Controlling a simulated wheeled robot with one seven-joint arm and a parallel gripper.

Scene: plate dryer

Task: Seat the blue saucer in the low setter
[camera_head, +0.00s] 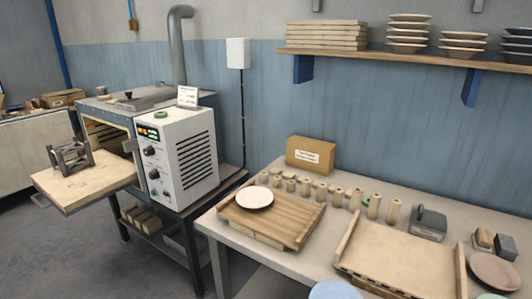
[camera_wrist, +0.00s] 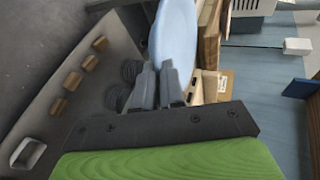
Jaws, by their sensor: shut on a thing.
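The blue saucer (camera_head: 335,291) is pale blue and shows at the bottom edge of the head view, cut off by the frame. In the wrist view the saucer (camera_wrist: 174,35) is seen on a slant, running up from my gripper (camera_wrist: 158,72). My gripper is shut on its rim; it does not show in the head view. A dark grey slotted frame (camera_head: 70,158), which looks like the low setter, stands on the pulled-out pale shelf (camera_head: 85,187) of the dryer at the left. No plate shows in it.
The dryer's control box (camera_head: 180,155) stands right of the shelf. On the bench, a white-pink saucer (camera_head: 255,197) lies on a slatted board (camera_head: 285,229), with several wooden pegs behind. An empty wooden tray (camera_head: 400,265) and a brown plate (camera_head: 493,271) are at the right.

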